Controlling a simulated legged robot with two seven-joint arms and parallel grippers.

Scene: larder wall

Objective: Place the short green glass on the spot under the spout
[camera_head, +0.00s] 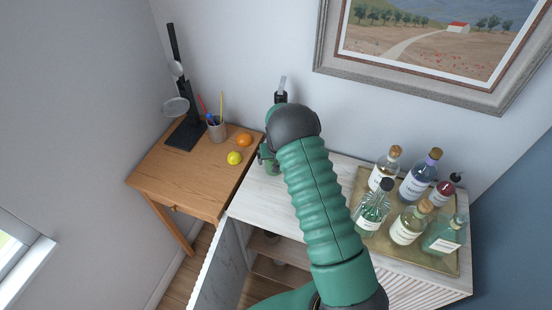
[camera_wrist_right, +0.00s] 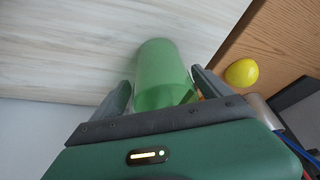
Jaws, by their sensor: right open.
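The short green glass (camera_wrist_right: 158,68) shows in the right wrist view, against the pale wood-grain cabinet top (camera_wrist_right: 70,45). My right gripper (camera_wrist_right: 161,84) is open, with one grey finger on each side of the glass. I cannot tell whether either finger touches it. In the head view my right arm covers much of the cabinet's middle, and only a bit of green shows beside my wrist. A dark upright piece with a silver tip (camera_head: 282,84) shows behind my wrist near the wall; I cannot tell whether it is the spout. The spot under the spout is not visible. My left gripper is not in view.
A tray (camera_head: 446,264) with several bottles stands on the cabinet's right. On the wooden table (camera_head: 160,172) at left are a lemon (camera_head: 234,158), an orange (camera_head: 244,140), a pencil cup (camera_head: 217,132) and a black stand (camera_head: 185,130). A cabinet door (camera_head: 222,265) hangs open below.

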